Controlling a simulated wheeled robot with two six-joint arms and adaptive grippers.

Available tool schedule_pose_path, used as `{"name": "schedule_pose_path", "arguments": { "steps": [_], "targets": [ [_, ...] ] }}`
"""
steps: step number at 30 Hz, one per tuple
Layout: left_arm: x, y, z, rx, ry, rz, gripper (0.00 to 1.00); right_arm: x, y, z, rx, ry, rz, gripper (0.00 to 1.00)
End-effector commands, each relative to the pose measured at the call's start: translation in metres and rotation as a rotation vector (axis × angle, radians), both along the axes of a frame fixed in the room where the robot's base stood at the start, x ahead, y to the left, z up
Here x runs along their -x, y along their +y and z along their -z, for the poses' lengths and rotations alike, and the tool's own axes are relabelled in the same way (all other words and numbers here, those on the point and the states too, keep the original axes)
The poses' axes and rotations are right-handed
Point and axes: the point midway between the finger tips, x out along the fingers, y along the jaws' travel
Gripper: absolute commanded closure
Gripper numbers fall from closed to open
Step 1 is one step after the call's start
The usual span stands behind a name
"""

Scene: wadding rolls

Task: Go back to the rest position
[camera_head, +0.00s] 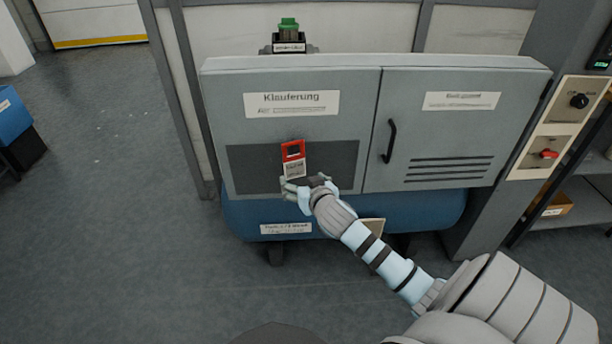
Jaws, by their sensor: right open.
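My right gripper (296,187) is open at the lower edge of the left cabinet panel, just below a red tag or lock (293,150) with a white label (294,170). Its arm comes in from the lower right, stretched out toward the cabinet. I cannot tell whether the fingers touch the label or the panel. My left gripper is not in view.
A grey cabinet (300,75) with a black door handle (389,141) stands ahead, above a blue tank (400,212). A green-topped device (289,35) sits on it. Right are a switch panel (552,130) and shelving (585,190). The floor (120,220) at left is clear.

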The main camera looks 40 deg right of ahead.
Motion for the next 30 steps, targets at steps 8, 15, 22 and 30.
{"name": "schedule_pose_path", "arguments": {
  "steps": [8, 15, 22, 30],
  "targets": [
    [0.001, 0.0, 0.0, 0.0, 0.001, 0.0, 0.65, 0.028, 0.012, -0.013, 0.0, -0.001, 0.0, 0.25],
    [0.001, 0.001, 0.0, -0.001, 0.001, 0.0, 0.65, 0.025, 0.015, -0.017, 0.05, 0.0, -0.037, 0.25],
    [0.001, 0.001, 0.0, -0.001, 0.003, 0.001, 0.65, 0.054, -0.01, 0.143, 0.238, 0.306, -0.199, 0.25],
    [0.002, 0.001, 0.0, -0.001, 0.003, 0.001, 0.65, 0.244, 0.032, 0.36, 0.14, 0.754, -0.317, 0.25]
  ]
}}
